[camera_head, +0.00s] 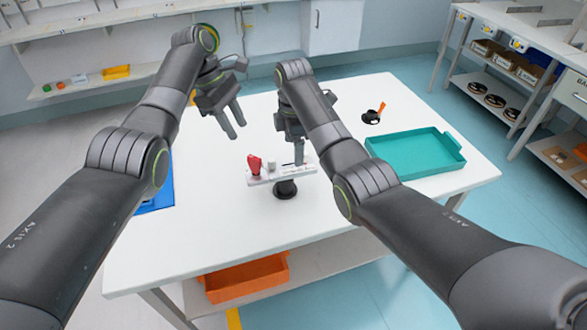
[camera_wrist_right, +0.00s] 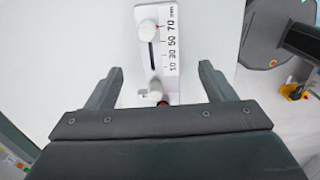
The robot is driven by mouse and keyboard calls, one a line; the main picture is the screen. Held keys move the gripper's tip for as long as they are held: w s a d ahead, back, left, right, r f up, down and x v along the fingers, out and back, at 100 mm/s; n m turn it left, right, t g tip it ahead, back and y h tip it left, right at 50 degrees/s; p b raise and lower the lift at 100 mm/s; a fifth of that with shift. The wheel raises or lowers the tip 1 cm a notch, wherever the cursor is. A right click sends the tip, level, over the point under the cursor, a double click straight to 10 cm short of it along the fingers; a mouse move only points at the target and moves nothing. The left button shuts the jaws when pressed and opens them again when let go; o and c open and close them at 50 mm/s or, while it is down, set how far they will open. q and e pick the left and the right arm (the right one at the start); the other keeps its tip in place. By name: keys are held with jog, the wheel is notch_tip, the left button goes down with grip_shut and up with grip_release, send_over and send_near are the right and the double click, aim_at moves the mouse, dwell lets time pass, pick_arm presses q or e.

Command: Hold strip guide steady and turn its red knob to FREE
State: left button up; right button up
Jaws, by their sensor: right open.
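The strip guide (camera_head: 284,174) is a white bar on a round black base (camera_head: 285,189), standing upright near the middle of the white table. Its red knob (camera_head: 254,165) is at the left end in the head view. My right gripper (camera_head: 292,150) is over the guide. In the right wrist view its open fingers (camera_wrist_right: 161,78) flank the lower end of the guide (camera_wrist_right: 158,60), with gaps on both sides. A printed scale and a white slider (camera_wrist_right: 147,28) show there. My left gripper (camera_head: 234,129) is open and empty above the table, behind and left of the guide.
A teal tray (camera_head: 451,142) is on the table's right side. A small black and orange object (camera_head: 372,115) lies behind it. A blue item (camera_head: 158,200) sits at the left edge, partly hidden by my left arm. An orange bin (camera_head: 245,279) is under the table.

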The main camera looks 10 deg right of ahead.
aim_at(293, 167)
notch_tip(293, 167, down, 10)
jog(key=shift+f, duration=0.15)
dwell(0.3)
